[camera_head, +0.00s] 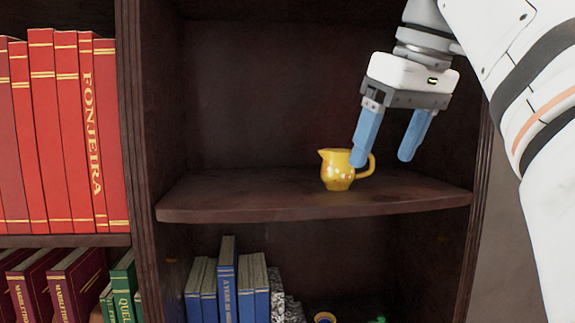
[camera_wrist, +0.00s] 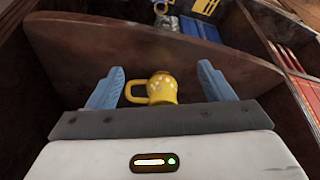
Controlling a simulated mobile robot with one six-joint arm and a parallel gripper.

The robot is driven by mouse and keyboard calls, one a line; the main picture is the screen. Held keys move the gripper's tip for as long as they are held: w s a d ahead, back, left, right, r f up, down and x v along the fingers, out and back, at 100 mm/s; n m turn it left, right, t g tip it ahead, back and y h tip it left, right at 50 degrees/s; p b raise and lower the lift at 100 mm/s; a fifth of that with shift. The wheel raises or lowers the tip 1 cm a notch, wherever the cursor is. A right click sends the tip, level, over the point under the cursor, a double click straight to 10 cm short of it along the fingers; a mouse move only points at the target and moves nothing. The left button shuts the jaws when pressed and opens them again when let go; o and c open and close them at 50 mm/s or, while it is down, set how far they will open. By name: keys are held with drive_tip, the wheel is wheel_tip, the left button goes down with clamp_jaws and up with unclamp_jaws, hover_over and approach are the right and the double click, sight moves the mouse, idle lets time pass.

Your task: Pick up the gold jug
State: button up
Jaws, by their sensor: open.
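The gold jug (camera_head: 337,172) is yellow-gold with pale spots and stands upright on the wooden shelf (camera_head: 250,202). Its spout points left and its handle right in the head view. My gripper (camera_head: 385,158) is open, with two blue fingers pointing down at the jug's right side. The left finger overlaps the jug's upper right edge in the head view; I cannot tell if it touches. In the wrist view the jug (camera_wrist: 161,88) shows between the two fingers of my gripper (camera_wrist: 161,88), with its handle to the left. The jaws hold nothing.
Red books (camera_head: 60,130) stand left of the upright divider (camera_head: 140,120). Blue books (camera_head: 228,285) and a small yellow-rimmed vessel (camera_head: 325,318) are on the level below. The shelf left of the jug is bare. The cabinet's right side wall (camera_head: 480,190) is close to my gripper.

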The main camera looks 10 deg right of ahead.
sight(342, 152)
drive_tip(key=w, duration=0.2)
drive_tip(key=w+a+p, duration=0.1)
drive_tip(key=w, duration=0.1)
drive_tip(key=w+a, duration=0.1)
drive_tip(key=w, duration=0.1)
drive_tip(key=shift+w+a+p, duration=0.2)
drive_tip(key=shift+p, duration=0.2)
drive_tip(key=shift+w+a+r, duration=0.1)
drive_tip(key=shift+w+a, duration=0.2)
drive_tip(key=shift+w, duration=0.2)
drive_tip(key=shift+x, duration=2.65)
drive_tip(key=c, duration=1.1)
drive_tip(key=shift+r, duration=0.1)
